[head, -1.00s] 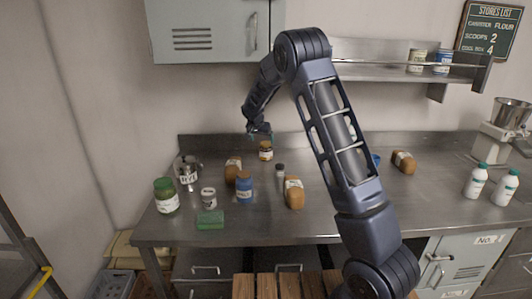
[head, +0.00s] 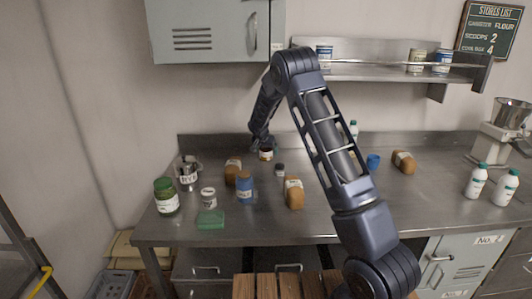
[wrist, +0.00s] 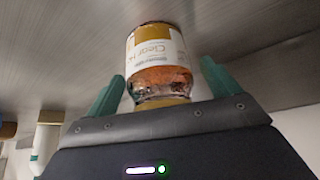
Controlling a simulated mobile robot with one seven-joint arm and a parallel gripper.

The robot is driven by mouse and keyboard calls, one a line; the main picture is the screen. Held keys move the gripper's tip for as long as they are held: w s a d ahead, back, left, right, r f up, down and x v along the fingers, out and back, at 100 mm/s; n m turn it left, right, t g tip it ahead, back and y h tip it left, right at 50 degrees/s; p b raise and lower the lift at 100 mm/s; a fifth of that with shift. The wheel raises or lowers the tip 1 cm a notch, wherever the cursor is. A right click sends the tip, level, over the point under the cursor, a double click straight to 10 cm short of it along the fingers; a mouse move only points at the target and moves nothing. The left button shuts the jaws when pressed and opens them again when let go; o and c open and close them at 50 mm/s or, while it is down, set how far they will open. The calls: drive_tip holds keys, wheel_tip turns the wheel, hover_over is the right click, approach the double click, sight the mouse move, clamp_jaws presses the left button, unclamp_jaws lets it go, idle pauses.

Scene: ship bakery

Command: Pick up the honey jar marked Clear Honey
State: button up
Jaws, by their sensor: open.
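The honey jar (head: 266,155) stands upright near the back of the steel counter, its top partly hidden by my gripper. In the wrist view the jar (wrist: 155,50) appears upside down, with amber glass and a white label whose visible part reads "Clear H". My gripper (wrist: 162,70) is open, with one green finger on either side of the jar. The jar's lid end is close to the gripper body. I see gaps beside the jar and cannot tell any finger contact. In the head view my gripper (head: 263,143) is small and dark, right at the jar's top.
A small shaker (head: 280,170) stands just right and front of the jar. A wall cabinet (head: 205,32) hangs above.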

drive_tip(key=shift+r, duration=0.1)
drive_tip(key=c, duration=1.5)
